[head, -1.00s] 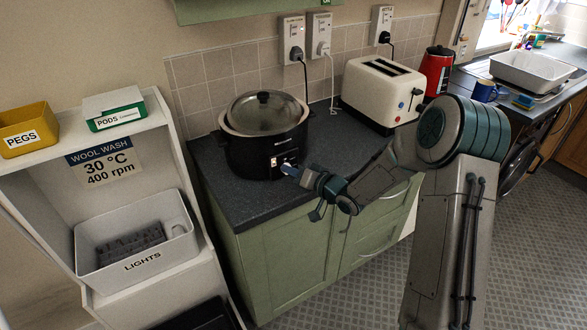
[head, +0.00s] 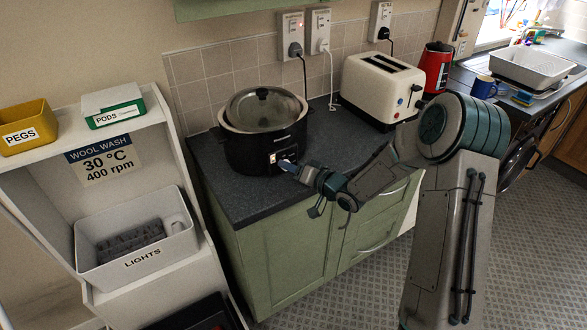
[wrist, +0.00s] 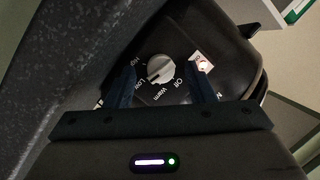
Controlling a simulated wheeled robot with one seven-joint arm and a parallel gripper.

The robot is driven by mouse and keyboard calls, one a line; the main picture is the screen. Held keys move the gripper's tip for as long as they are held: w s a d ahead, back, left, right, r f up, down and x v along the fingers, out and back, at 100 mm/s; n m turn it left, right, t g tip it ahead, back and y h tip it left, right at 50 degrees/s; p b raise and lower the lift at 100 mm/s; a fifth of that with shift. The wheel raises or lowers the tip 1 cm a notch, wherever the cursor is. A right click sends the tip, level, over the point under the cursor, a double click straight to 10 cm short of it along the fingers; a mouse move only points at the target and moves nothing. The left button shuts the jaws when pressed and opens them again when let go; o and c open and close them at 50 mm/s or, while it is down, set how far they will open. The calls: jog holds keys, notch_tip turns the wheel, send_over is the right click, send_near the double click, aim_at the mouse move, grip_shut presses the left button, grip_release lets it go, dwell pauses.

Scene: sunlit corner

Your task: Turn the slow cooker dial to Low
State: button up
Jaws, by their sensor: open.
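The slow cooker (head: 264,134) is black with a glass lid and stands on the dark worktop, its control panel facing out. My gripper (head: 287,166) is at that panel in the head view, where the arm's end hides the dial. In the wrist view the grey-white dial (wrist: 160,69) shows between the two open fingers of my gripper (wrist: 163,76), with gaps on both sides. The labels High, Low, Warm and Off ring the dial. I cannot tell for sure which one its pointer marks. A lit switch (wrist: 203,65) is beside the right finger.
A cream toaster (head: 383,90) and a red kettle (head: 436,66) stand to the right on the worktop. A white shelf unit (head: 150,150) with a LIGHTS bin (head: 140,258) is on the left. Worktop in front of the toaster is clear.

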jog(key=b+v, duration=0.1)
jog(key=v, duration=1.2)
jog(key=shift+s+d, duration=0.25)
jog(key=shift+s, duration=0.05)
jog(key=s+d+r+g+h, duration=0.1)
jog(key=s+d+r+h, duration=0.1)
jog(key=d+h, duration=0.35)
jog(key=s+d+r+h, duration=0.2)
jog(key=d+r+h, duration=0.1)
jog(key=d+h, duration=0.3)
jog(key=s+a+r+g, duration=0.1)
jog(key=s+a+g, duration=0.1)
jog(key=s, duration=0.8)
jog(key=s+a+r+g, duration=0.2)
jog(key=s+g, duration=0.2)
jog(key=s, duration=0.7)
jog(key=shift+s+r+m, duration=0.2)
jog(key=shift+m, duration=0.2)
jog(key=shift+h, duration=0.25)
